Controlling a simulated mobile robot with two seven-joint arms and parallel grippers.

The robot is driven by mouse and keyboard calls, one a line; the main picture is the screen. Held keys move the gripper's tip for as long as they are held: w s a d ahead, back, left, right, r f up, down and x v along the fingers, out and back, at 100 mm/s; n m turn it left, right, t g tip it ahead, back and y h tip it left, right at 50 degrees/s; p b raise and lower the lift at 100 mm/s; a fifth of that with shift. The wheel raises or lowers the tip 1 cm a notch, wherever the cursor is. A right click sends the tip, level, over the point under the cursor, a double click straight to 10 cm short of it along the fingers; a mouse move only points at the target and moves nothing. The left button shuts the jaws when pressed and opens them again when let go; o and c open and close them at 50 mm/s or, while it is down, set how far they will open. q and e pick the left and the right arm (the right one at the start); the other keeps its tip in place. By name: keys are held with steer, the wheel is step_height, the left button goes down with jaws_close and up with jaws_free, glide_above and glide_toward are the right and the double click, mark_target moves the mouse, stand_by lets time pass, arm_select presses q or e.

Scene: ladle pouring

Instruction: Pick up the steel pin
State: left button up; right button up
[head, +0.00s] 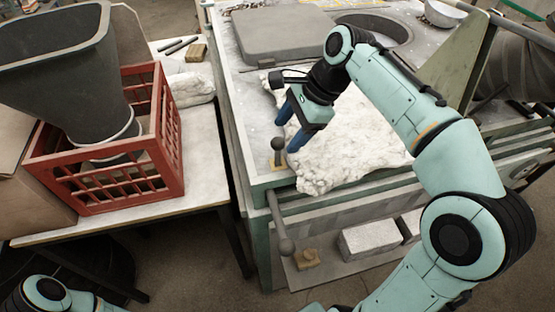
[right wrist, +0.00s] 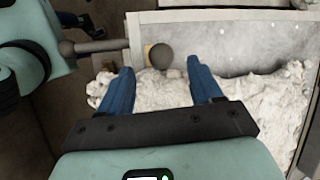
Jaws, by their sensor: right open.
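The steel pin (head: 277,146) is a dark grey rod with a round ball head. It stands upright on a small yellow-brown block at the near left corner of the bench. In the right wrist view its ball head (right wrist: 161,56) lies between and just beyond the fingertips. My right gripper (head: 291,129) has blue fingers that point down beside the pin. It is open and empty, and its spread fingers (right wrist: 160,78) show in the right wrist view. I cannot tell how high the fingertips are against the ball.
A crumpled white cloth-like sheet (head: 345,150) lies under and right of the gripper. A ball-ended lever (head: 283,240) sticks out from the bench front. A red crate (head: 70,185) with a dark bucket (head: 70,90) stands on the left table. A grey slab (head: 290,35) lies behind.

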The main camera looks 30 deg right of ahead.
mark_target(281, 139)
steer(key=x, duration=0.5)
steer(key=shift+w+a, duration=0.1)
jaws_close()
steer(key=shift+r, duration=0.15)
